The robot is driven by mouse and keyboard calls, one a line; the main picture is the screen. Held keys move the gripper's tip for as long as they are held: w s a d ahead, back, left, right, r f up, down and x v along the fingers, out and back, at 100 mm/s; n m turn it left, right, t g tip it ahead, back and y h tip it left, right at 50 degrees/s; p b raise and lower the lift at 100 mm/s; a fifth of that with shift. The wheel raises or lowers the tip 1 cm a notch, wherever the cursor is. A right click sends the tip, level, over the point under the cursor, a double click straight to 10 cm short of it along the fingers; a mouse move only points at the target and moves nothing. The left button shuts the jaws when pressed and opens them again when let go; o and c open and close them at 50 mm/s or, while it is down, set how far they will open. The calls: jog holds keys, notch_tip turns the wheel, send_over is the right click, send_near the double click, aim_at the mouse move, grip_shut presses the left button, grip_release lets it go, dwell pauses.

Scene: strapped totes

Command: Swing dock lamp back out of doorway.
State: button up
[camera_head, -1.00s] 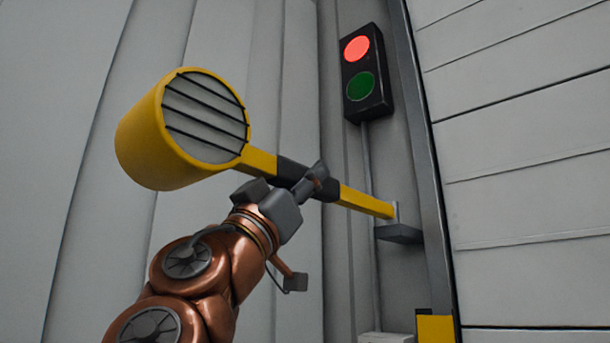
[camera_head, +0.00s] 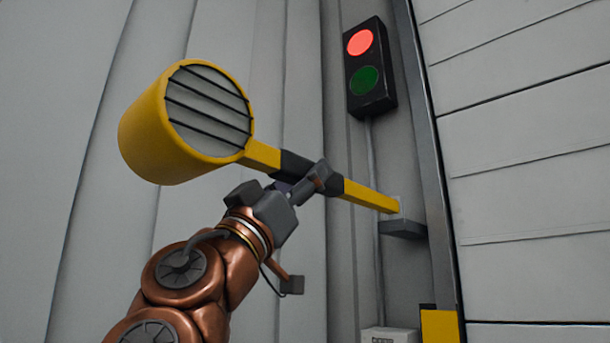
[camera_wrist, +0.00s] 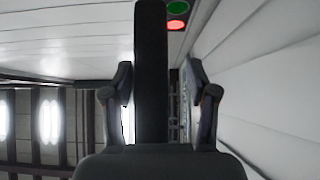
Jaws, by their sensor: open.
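The yellow dock lamp (camera_head: 150,135) with a barred, grey round face hangs at the left in the head view. Its yellow arm (camera_head: 368,195) runs down to the right to a small grey bracket (camera_head: 403,229) beside the door frame. The arm has a dark sleeve (camera_head: 297,166). My gripper (camera_head: 312,186) is open at this sleeve, just below it in the picture. In the wrist view, a dark bar (camera_wrist: 151,70), likely the sleeve, stands between my two spread fingers (camera_wrist: 158,92), with gaps on both sides. Whether either finger touches it is not clear.
A signal box (camera_head: 370,68) with its red light lit is on the wall above the bracket. A grey panelled door (camera_head: 530,170) fills the right. A yellow block (camera_head: 439,325) and a pale box (camera_head: 390,335) are at the bottom. Wall panels stand behind the lamp.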

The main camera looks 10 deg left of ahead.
jog(key=shift+s+a+f, duration=0.1)
jog(key=shift+s+f, duration=0.15)
jog(key=shift+s, duration=0.05)
jog(key=shift+s+f, duration=0.1)
jog(key=shift+f, duration=0.05)
jog(key=shift+s+a+f, duration=0.25)
jog(key=shift+s+f, duration=0.25)
jog(key=v, duration=0.8)
jog(key=shift+f, duration=0.1)
